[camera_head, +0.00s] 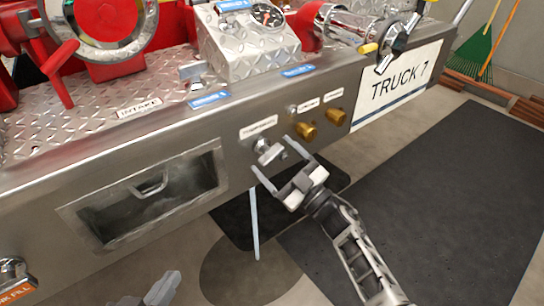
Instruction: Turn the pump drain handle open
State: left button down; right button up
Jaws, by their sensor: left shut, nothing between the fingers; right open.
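The pump drain handle (268,150) is a small metallic knob on the front face of the steel bumper, under a white label. My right gripper (281,163) is open, with its two fingers spread on the lower right side of the handle. One fingertip is right of the handle and the other is below it. I cannot tell whether either finger touches it. My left gripper (165,286) is at the bottom edge, mostly cut off, shut and empty, well away from the handle.
Two brass knobs (306,131) sit right of the handle. A recessed opening (150,196) is to the left. A thin pale strip (255,225) hangs below the handle. Dark mats (430,190) cover the floor at right.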

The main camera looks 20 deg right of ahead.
jog(key=shift+x, duration=0.85)
jog(key=c, duration=1)
pick_arm(q)
jog(key=shift+s, duration=0.1)
